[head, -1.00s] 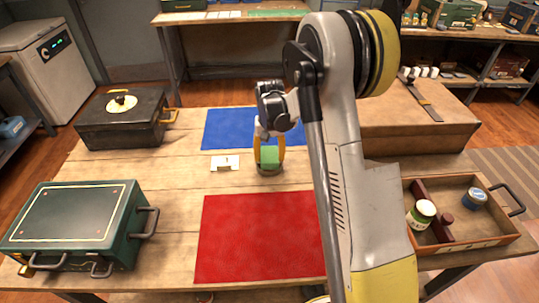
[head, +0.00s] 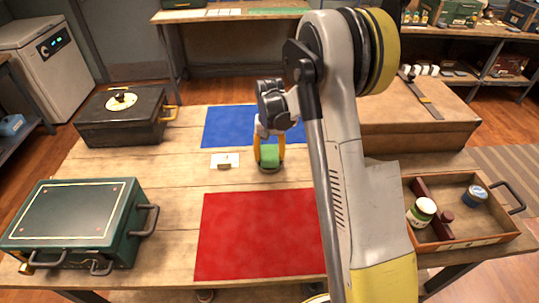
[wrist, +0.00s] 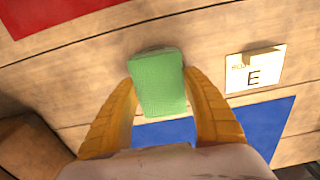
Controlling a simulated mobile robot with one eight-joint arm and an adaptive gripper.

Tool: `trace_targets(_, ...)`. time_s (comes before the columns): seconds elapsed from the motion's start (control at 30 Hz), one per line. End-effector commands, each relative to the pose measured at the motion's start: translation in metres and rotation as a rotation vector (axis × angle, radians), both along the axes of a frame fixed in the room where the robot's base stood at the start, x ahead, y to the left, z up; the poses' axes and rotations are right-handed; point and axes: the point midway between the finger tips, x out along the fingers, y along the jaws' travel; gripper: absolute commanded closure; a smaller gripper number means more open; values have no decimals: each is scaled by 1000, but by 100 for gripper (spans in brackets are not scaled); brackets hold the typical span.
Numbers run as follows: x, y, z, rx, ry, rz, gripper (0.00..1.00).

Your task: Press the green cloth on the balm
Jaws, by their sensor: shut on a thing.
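The green cloth (head: 270,159) is a small block-like pad between the two yellow fingers of my gripper (head: 269,154), which is shut on it near the middle of the table. The cloth also shows in the wrist view (wrist: 158,84), with a finger on each side. A round greyish rim (head: 270,170) shows just under the cloth in the head view. It may be the balm's container, but the cloth and fingers hide most of it. I cannot tell whether the cloth touches its contents.
A card marked E (wrist: 254,72) lies beside the cloth. A blue mat (head: 225,125) is behind, a red mat (head: 258,235) in front. Cases (head: 75,215) stand at left.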

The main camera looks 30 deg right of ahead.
Motion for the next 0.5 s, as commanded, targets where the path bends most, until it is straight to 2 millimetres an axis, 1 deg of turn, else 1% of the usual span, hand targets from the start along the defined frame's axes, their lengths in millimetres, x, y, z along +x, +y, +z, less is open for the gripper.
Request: trace_targets(0.5,0,0,-7,0,0,0,79)
